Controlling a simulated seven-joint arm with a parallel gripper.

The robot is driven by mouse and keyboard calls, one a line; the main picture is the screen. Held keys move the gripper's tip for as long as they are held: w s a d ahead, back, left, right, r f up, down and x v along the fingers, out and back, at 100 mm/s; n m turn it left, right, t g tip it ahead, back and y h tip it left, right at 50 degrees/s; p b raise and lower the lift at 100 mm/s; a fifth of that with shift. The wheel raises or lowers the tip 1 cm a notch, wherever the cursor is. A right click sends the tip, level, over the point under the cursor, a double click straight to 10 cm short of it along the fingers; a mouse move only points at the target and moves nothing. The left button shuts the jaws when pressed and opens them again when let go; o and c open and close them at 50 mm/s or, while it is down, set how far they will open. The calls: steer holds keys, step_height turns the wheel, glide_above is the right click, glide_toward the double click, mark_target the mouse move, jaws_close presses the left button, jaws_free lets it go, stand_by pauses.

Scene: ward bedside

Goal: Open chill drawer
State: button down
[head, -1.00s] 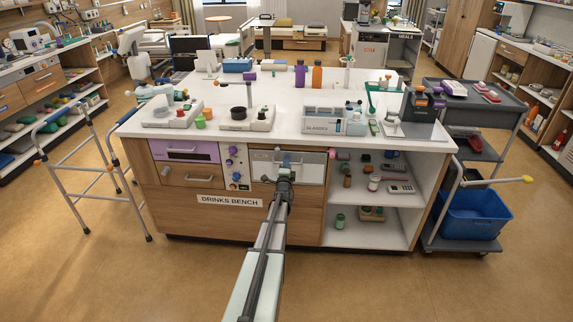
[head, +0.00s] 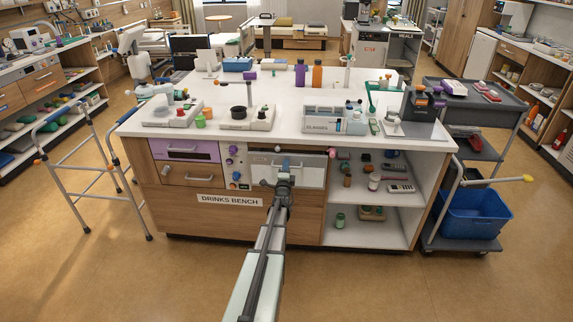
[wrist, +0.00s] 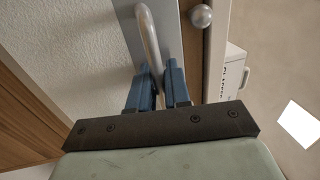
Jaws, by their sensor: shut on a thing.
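A pale grey drawer (head: 312,175) sits in the front of the drinks bench, right of the knob panel. It stands out a little from the bench, with a dark gap along its top edge. No label on it is legible. My gripper (head: 284,165) is in front of it, shut on its bar handle. In the wrist view, the curved metal handle (wrist: 148,35) runs down between the two blue fingers of my gripper (wrist: 158,85). The fingers and my arm hide part of the drawer front.
A purple-fronted drawer (head: 186,151) and a wooden drawer (head: 190,175) are to the left. Open shelves (head: 375,200) with small items are to the right. A walking frame (head: 90,165) stands left of the bench, a trolley (head: 475,150) right. The floor in front is clear.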

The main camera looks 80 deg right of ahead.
steer(key=a, duration=1.7)
steer(key=shift+a, duration=0.25)
steer(key=c, duration=1.3)
jaws_free()
steer(key=shift+o, duration=0.2)
steer(key=a+f, duration=0.2)
steer(key=a, duration=1.1)
steer(key=shift+a+f, duration=0.3)
